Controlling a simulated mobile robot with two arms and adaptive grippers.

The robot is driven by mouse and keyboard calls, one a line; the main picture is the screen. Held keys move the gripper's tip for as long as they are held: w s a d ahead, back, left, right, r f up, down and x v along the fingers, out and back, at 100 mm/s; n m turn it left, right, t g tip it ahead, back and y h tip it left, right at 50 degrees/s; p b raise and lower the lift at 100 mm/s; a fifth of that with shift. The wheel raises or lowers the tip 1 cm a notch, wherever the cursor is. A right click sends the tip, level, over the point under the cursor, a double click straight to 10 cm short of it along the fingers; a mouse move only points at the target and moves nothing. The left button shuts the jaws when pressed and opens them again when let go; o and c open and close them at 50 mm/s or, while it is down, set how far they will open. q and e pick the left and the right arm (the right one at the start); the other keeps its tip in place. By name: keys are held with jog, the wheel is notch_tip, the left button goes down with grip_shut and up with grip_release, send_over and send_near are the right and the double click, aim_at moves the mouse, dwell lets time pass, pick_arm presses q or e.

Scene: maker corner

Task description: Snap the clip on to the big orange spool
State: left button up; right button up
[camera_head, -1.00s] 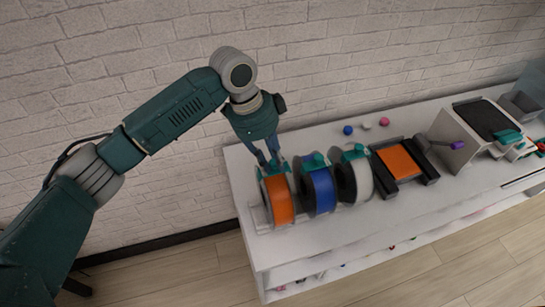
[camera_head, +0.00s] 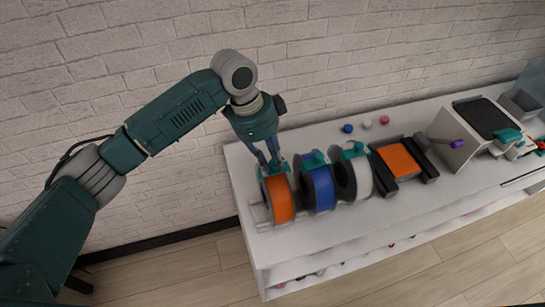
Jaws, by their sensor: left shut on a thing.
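The big orange spool (camera_head: 281,200) stands upright at the left end of a row of spools on the white bench. A teal clip (camera_head: 275,170) is at the top of its rim. My left gripper (camera_head: 271,163) points down above the spool and is shut on this clip. The clip appears to touch the rim, but the fingers partly hide it and I cannot tell whether it is snapped on. My right gripper is not in view.
A blue spool (camera_head: 321,188) and a white spool (camera_head: 358,177) stand close on the right, each with a teal clip on top. A black device with an orange plate (camera_head: 398,160) is beyond them. Small balls (camera_head: 366,124) lie behind. The bench (camera_head: 330,232) is bare in front.

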pick_arm(q)
jog(key=shift+f, duration=0.3)
jog(key=shift+f+p, duration=0.4)
jog(key=shift+f, duration=0.15)
dwell(1.0)
jog(key=o, duration=1.4)
jog(key=shift+c, duration=0.2)
jog(key=shift+r, duration=0.1)
